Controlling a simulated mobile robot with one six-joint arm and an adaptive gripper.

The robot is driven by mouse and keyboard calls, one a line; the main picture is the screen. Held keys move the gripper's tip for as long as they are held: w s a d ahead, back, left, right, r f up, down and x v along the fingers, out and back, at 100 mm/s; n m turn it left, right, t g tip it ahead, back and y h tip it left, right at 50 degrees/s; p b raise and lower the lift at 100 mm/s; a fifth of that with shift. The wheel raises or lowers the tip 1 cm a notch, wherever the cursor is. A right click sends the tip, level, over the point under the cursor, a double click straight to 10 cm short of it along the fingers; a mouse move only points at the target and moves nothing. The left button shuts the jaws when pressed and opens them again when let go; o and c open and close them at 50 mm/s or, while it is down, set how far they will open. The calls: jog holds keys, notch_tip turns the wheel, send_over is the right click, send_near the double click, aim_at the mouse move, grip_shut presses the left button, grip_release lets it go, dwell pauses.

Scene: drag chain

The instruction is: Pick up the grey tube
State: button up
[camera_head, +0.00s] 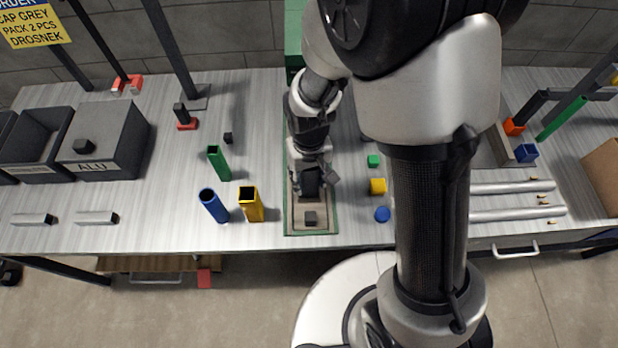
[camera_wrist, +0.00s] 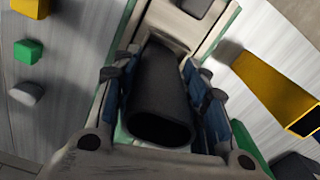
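The dark grey tube (camera_wrist: 160,95) stands in a narrow green-edged tray (camera_head: 288,226), its open end facing the wrist camera. It also shows in the head view (camera_head: 311,183), partly covered by my gripper. My gripper (camera_head: 313,186) is low over the tray. In the wrist view its blue-padded fingers (camera_wrist: 163,100) are on both sides of the tube, close to its walls. They look spread, and I cannot see firm contact. The tube's lower end is hidden.
A dark grey block (camera_head: 310,218) lies at the tray's near end. Yellow (camera_head: 251,204), blue (camera_head: 214,206) and green (camera_head: 219,163) tubes stand to the left. Green (camera_head: 373,161), yellow (camera_head: 378,186) and blue (camera_head: 382,214) caps lie to the right.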

jog(key=c, duration=0.5)
jog(key=shift+r, duration=0.15)
jog(key=shift+c, duration=0.2)
